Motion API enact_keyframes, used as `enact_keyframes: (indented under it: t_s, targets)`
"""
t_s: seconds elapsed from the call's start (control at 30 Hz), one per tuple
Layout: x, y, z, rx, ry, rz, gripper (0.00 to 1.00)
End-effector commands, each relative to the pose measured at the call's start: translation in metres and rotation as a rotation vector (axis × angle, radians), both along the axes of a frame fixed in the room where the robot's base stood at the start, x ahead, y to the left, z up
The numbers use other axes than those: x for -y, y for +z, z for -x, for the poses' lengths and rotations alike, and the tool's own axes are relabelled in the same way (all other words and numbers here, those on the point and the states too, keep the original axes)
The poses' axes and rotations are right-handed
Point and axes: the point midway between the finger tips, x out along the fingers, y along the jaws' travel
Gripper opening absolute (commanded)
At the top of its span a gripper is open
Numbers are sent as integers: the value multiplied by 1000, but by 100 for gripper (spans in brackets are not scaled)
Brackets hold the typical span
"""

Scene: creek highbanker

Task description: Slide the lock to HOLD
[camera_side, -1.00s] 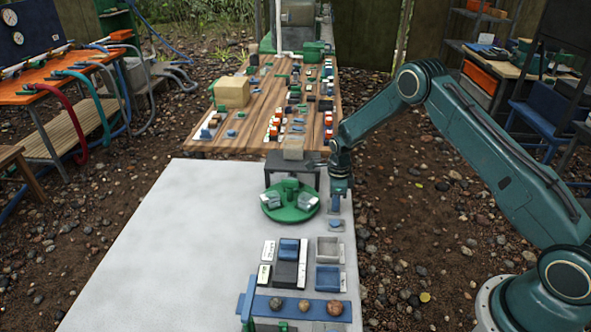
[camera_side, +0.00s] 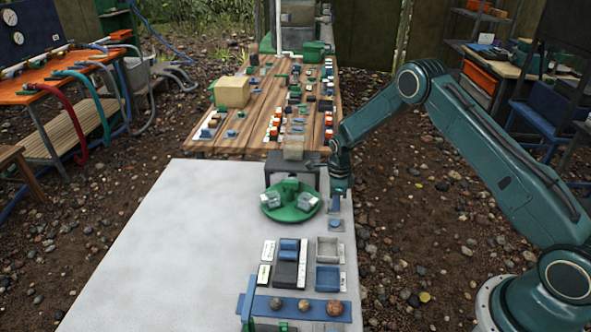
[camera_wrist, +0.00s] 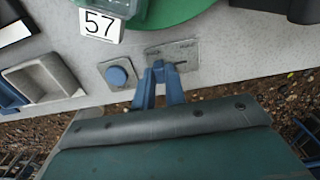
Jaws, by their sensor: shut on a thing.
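The lock is a small grey plate (camera_wrist: 186,50) with a dark slot and tiny markings that are too small to read. It lies flat on the light tabletop. My gripper (camera_wrist: 165,68) has its blue fingers down at the left part of this plate and is shut on the lock's slider, which the fingertips mostly hide. The slot runs to the right of the fingertips. In the side view my gripper (camera_side: 336,208) is low at the table's right edge and hides most of the plate.
A round blue button (camera_wrist: 117,76) on a grey plate sits just left of the lock. A green turntable (camera_side: 290,207) stands close by, with a white "57" tag (camera_wrist: 101,25) near it. Grey and blue trays (camera_side: 327,279) are nearer the camera. The table's left side is clear.

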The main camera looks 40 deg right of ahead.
Motion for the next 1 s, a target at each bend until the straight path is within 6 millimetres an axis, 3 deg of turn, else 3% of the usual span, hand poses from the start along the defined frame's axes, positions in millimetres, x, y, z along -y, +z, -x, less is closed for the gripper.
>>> enact_keyframes:
  t_s: [1.0]
  targets:
    - [24, 0, -24, 1, -1, 0, 0]
